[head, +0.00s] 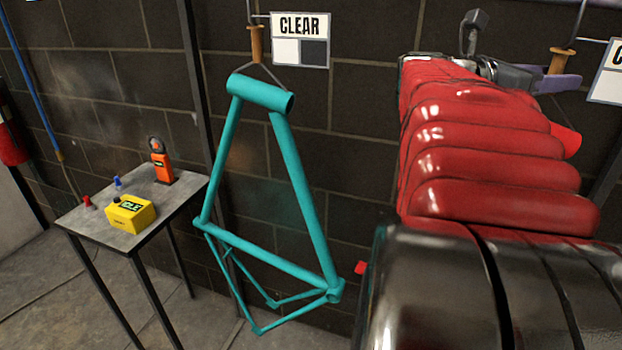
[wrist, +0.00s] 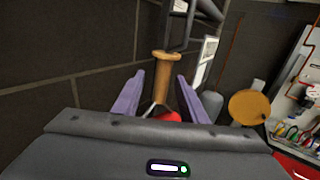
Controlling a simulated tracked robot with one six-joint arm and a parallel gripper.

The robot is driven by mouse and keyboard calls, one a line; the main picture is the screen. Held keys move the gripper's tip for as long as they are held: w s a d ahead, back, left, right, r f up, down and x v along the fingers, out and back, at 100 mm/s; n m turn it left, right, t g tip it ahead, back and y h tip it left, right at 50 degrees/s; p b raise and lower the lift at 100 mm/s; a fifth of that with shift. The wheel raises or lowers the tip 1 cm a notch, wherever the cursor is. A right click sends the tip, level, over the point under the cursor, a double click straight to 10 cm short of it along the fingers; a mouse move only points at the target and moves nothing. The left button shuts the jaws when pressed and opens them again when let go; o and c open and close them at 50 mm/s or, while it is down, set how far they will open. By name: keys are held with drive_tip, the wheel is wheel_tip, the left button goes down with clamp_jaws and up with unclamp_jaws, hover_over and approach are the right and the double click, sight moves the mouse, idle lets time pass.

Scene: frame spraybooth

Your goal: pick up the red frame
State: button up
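The red frame is mostly hidden behind my arm in the head view. A red piece (head: 567,140), likely its upper tube, shows below my gripper, and a small red bit (head: 360,268) shows left of the arm. In the wrist view a red part (wrist: 168,117) hangs by a thin wire under a wooden handle (wrist: 166,66). My gripper (wrist: 161,76) has its purple fingers apart, one on each side of the handle and wire, with visible gaps. In the head view my gripper (head: 558,84) is just below the wooden handle (head: 562,60).
A teal frame (head: 287,183) hangs left of my arm under a CLEAR sign (head: 300,40). A small table (head: 105,235) at left holds a yellow IDLE box (head: 131,213) and an orange device (head: 161,163). The dark block wall is close behind.

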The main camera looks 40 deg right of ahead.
drive_tip(key=shift+x, duration=2.35)
drive_tip(key=shift+s, duration=0.1)
clamp_jaws()
drive_tip(key=shift+r, duration=0.25)
